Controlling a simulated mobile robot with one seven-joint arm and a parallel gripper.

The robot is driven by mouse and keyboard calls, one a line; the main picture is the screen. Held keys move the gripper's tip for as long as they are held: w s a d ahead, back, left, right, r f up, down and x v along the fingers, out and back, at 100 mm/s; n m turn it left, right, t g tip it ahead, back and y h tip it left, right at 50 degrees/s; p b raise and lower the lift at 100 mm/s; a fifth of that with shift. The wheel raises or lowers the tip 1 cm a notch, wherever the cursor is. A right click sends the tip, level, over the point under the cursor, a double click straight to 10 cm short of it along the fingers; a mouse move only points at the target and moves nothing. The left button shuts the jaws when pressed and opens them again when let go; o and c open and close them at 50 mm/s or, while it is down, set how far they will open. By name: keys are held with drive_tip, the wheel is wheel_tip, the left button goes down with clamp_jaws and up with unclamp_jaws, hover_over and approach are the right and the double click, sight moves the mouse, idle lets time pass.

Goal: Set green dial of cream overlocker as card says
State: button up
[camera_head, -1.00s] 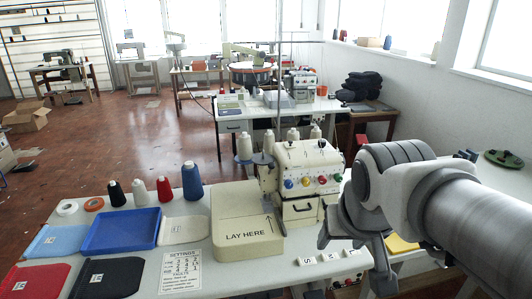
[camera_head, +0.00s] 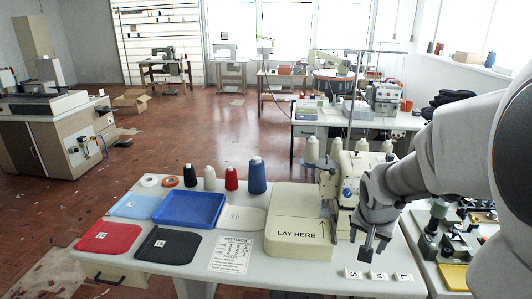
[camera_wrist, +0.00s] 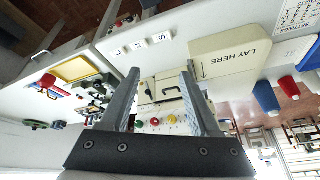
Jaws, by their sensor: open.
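The cream overlocker (camera_head: 329,183) stands behind the laying block in the head view, its front partly hidden by my arm. One blue dial (camera_head: 347,192) shows there. In the wrist view the overlocker (camera_wrist: 147,98) appears upside down between my fingers, with the green dial (camera_wrist: 139,124) beside a red dial (camera_wrist: 154,121) and a yellow dial (camera_wrist: 172,119). The dial's pointer is too small to read. The settings card (camera_head: 231,254) lies flat at the table's front; its heading reads, but its rows are too small. My gripper (camera_head: 374,250) is open and empty, in front of the machine, apart from the dials.
The cream "LAY HERE" block (camera_head: 297,247) sits left of my gripper. Small S, M and L tiles (camera_head: 378,275) lie at the front edge. A blue tray (camera_head: 188,208), fabric pieces and thread cones fill the left. A cluttered side table (camera_head: 440,262) stands on the right.

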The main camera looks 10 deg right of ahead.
wheel_tip(320, 180, down, 21)
drive_tip(key=w+d+m+t+y+b, duration=0.25)
drive_tip(key=m+y, duration=0.35)
drive_tip(key=m, duration=0.8)
drive_tip(key=s+d+r+m+t+h+b, duration=0.15)
drive_tip(key=d+r+m+t+h, duration=0.55)
drive_tip(key=d+r+m+t, duration=0.7)
drive_tip(key=w+d+r+m+g, duration=0.1)
drive_tip(key=w+d+m, duration=0.1)
drive_tip(key=w, duration=0.6)
drive_tip(key=w+d+r+m+g, duration=0.1)
drive_tip(key=w+d+g, duration=0.1)
drive_tip(key=w, duration=0.7)
drive_tip(key=shift+d+m, duration=0.4)
drive_tip(key=shift+d, duration=0.45)
drive_tip(key=shift+w, duration=0.1)
clamp_jaws()
